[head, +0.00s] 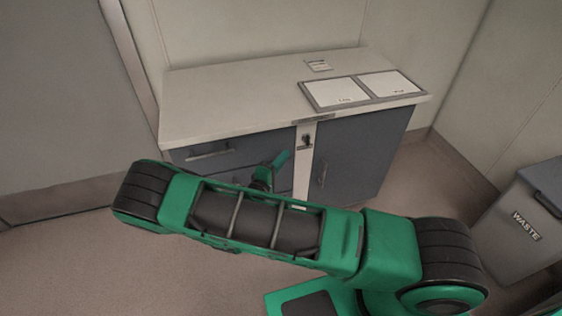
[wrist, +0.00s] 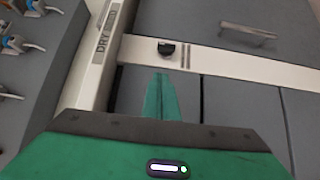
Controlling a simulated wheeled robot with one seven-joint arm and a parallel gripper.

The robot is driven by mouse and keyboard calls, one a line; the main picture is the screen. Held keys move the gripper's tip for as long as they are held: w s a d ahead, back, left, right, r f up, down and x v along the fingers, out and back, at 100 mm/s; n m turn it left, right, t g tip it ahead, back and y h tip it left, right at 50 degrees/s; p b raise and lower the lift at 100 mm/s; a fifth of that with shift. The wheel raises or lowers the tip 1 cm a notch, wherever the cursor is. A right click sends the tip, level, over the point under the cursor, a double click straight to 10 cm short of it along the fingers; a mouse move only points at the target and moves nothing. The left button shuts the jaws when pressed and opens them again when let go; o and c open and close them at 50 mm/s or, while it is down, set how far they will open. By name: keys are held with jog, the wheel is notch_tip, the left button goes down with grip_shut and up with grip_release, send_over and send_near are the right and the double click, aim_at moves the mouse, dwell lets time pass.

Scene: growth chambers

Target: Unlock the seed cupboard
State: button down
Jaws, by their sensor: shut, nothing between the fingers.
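The seed cupboard (head: 352,150) stands against the back wall, with a blue-grey door at right and drawers at left. On the pale upright strip between them is a small dark lock piece (head: 307,140); it also shows in the wrist view (wrist: 166,48). I cannot tell whether it is a key or a knob. My gripper (head: 283,157) is shut and empty in front of the drawers, left of and below the lock. In the wrist view its green fingertips (wrist: 160,76) point toward the strip, apart from the lock piece. The door handle (wrist: 247,32) is beyond; the door looks closed.
On the worktop (head: 220,95) lie two framed white panels (head: 342,91) and a small plate (head: 318,65). A label reading DRY (wrist: 103,42) is on the worktop edge. A grey waste bin (head: 525,220) stands at right. Floor in front left is clear.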

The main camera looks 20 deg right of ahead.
aim_at(306, 138)
jog(key=w+d, duration=0.1)
jog(key=d, duration=0.1)
jog(key=w+d, duration=0.1)
jog(key=d, duration=0.1)
jog(key=w+d, duration=0.2)
jog(key=d, duration=0.1)
jog(key=shift+w+d, duration=0.1)
jog(key=shift+d, duration=0.5)
jog(key=shift+a+r, duration=0.1)
jog(key=shift+r, duration=0.05)
